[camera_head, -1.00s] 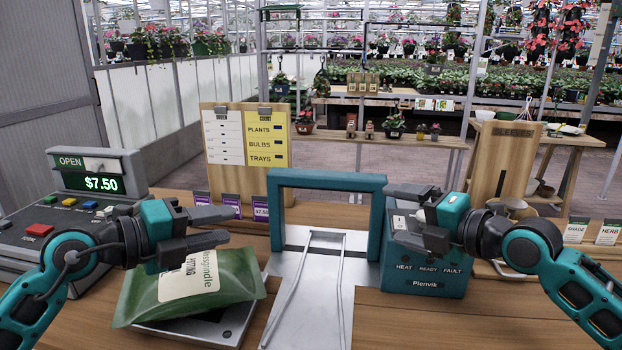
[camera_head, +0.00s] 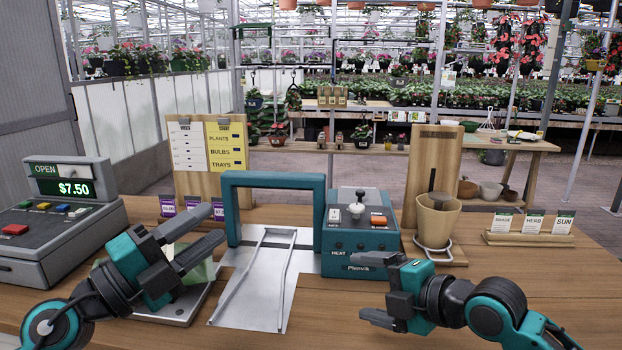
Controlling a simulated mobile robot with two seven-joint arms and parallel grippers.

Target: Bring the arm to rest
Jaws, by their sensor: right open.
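My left gripper (camera_head: 224,222) is in front of the scale at the left, tilted up to the right. Its two dark fingers are apart with nothing between them. My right gripper (camera_head: 370,286) is low over the wooden counter (camera_head: 340,325), in front of the teal box and apart from it. It points left, open and empty. A green bag (camera_head: 205,271) lies on the grey scale (camera_head: 188,311), mostly hidden behind my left gripper.
A teal arch (camera_head: 231,210) stands over a metal chute (camera_head: 255,290), beside the teal control box (camera_head: 350,262). A pot (camera_head: 437,222) stands on a wooden stand at right, near a card holder (camera_head: 530,238). A register (camera_head: 70,230) is at left.

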